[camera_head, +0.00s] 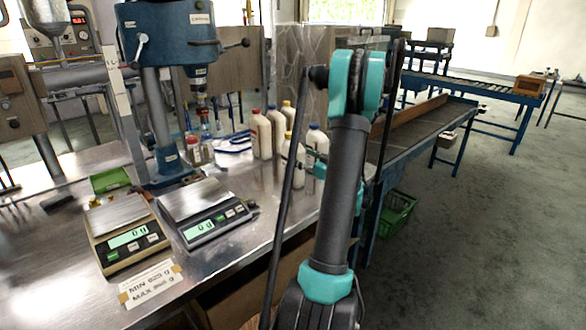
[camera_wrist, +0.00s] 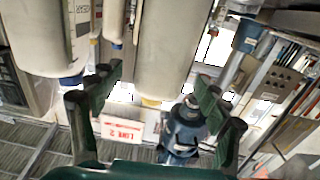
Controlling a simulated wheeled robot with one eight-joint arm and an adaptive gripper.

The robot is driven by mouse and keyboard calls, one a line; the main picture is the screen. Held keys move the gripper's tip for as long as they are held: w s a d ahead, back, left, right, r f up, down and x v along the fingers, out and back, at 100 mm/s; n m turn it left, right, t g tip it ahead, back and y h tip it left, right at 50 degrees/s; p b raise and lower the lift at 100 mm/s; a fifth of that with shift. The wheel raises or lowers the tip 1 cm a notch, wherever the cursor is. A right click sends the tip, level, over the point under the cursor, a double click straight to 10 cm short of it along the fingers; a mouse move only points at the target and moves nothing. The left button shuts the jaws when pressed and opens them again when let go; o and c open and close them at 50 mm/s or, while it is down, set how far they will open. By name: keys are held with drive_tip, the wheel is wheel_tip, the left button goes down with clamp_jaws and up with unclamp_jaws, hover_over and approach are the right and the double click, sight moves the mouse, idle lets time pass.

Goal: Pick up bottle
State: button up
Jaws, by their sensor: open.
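Several cream bottles stand in a group on the metal table in the head view: a red-capped one (camera_head: 261,136), a blue-capped one (camera_head: 277,124), a yellow-capped one (camera_head: 288,113), a nearer one (camera_head: 291,160) and a blue-capped one at right (camera_head: 317,142). My gripper (camera_head: 314,165) is beside the nearer bottles, partly hidden by my arm. In the wrist view, which looks upside down, my gripper (camera_wrist: 157,80) is open. A yellow-capped bottle (camera_wrist: 168,45) appears between its fingers; contact cannot be told. A blue-capped bottle (camera_wrist: 35,35) is at left.
Two scales, one beige (camera_head: 126,236) and one grey (camera_head: 205,212), stand on the table at left. A blue drill-press-like machine (camera_head: 165,40) stands behind them. Small jars (camera_head: 195,150) are left of the bottles. A conveyor (camera_head: 430,130) and a green crate (camera_head: 397,214) are at right.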

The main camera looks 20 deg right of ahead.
drive_tip(key=x, duration=0.5)
drive_tip(key=shift+w, duration=0.1)
clamp_jaws()
idle(0.5)
